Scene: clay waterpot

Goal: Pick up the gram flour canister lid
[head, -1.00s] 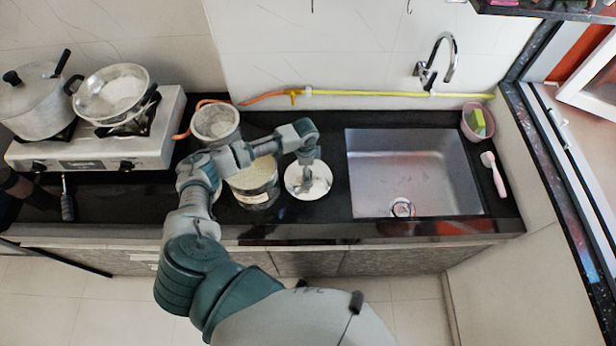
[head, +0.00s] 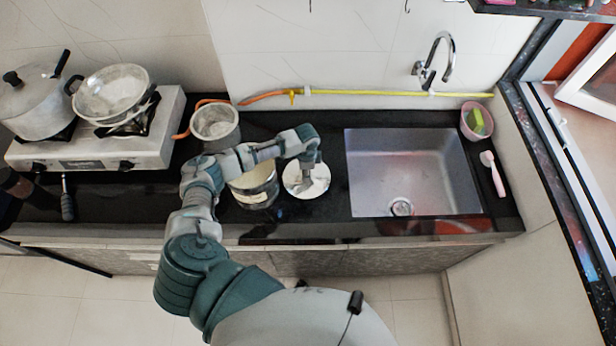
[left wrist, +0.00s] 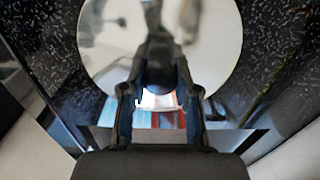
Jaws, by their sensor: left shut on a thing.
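The round, shiny lid (head: 317,183) is by the left edge of the sink, beside an open canister (head: 257,193) that stands to its left. My left gripper (head: 304,182) points down over the lid and is shut on it. In the left wrist view the lid (left wrist: 105,50) fills the upper middle, with my left gripper (left wrist: 160,98) in front of its centre. The gripper hides the part it grips. I cannot tell whether the lid touches the counter. My right gripper is not in view.
The steel sink (head: 410,165) lies to the right, with a tap (head: 436,62) behind it. A metal pot (head: 216,125) stands behind the canister. The stove (head: 165,140) with pans is at the left. A pink brush (head: 494,174) lies at the right edge.

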